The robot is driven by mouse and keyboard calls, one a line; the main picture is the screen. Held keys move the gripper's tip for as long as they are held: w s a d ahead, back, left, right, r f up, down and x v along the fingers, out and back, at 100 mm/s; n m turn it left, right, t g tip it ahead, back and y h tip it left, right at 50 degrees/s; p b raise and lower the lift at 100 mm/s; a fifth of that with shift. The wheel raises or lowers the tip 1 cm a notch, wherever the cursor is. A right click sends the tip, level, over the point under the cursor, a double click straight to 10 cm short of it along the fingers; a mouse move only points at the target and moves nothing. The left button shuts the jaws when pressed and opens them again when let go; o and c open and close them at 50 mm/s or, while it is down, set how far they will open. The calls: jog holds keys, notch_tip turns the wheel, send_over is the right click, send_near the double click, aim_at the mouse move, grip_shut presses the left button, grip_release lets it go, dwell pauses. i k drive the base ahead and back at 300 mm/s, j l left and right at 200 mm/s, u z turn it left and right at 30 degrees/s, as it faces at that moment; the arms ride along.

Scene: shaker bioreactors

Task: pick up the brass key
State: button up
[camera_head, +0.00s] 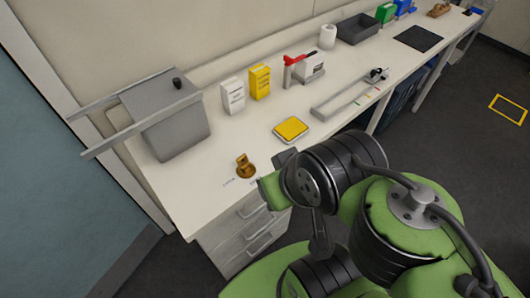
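A small brass-coloured object (245,167), which I take to be the brass key, sits on the near left part of the white bench (205,195). It is close to the bench's front edge, beside small dark markings. Its exact shape is too small to make out. My arm reaches in from the lower right, and its end is just right of the brass object, apart from it in the picture. My gripper (286,157) is mostly hidden by my own wrist. Only dark pieces of it seem to show, and I cannot see between its fingers.
A grey bin-like box (167,115) with long rails stands left of the brass object. A yellow-topped square pad (291,130) lies behind my wrist. White (232,96) and yellow (259,82) cartons stand at the back. Drawers (243,232) are below. Bench around the brass object is clear.

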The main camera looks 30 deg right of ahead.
aim_at(243, 161)
jog(key=z, duration=2.15)
jog(key=u, duration=2.55)
jog(key=l+u, duration=0.15)
jog(key=u, duration=0.3)
jog(key=l+u, duration=0.1)
jog(key=u, duration=0.75)
jog(key=l+u, duration=0.15)
jog(key=u, duration=0.75)
jog(key=k+l+u, duration=0.1)
jog(key=u, duration=0.35)
